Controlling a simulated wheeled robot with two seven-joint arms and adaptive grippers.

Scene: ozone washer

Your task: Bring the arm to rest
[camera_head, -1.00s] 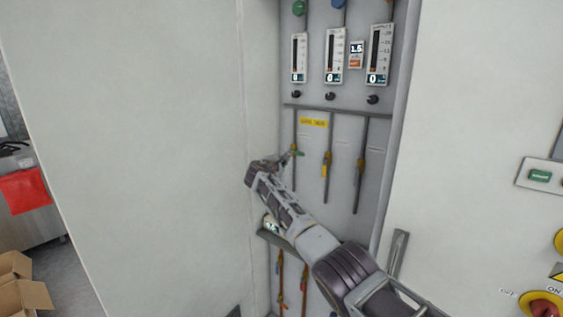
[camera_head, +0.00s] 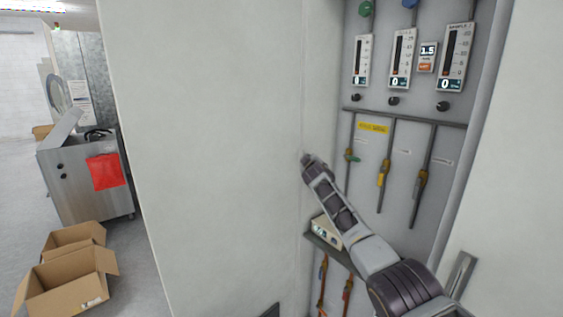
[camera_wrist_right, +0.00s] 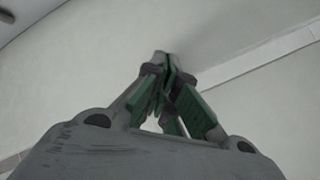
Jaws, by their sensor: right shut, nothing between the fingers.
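My right arm (camera_head: 371,254) comes in from the lower right in the head view and reaches up and left into the cabinet recess. Its gripper (camera_head: 306,159) is at the arm's far end, near the recess's left wall and left of the pipe with the green-handled valve (camera_head: 352,156). In the right wrist view the gripper's fingertips (camera_wrist_right: 162,57) meet, shut, with nothing between them, against a plain pale surface. My left gripper is in neither view.
Three flow gauges (camera_head: 401,58) and three valved pipes line the recess. A small box with a display (camera_head: 326,231) sits on a ledge below. A large pale panel (camera_head: 215,150) fills the middle. Open cardboard boxes (camera_head: 68,284) and a steel cabinet (camera_head: 80,178) stand at left.

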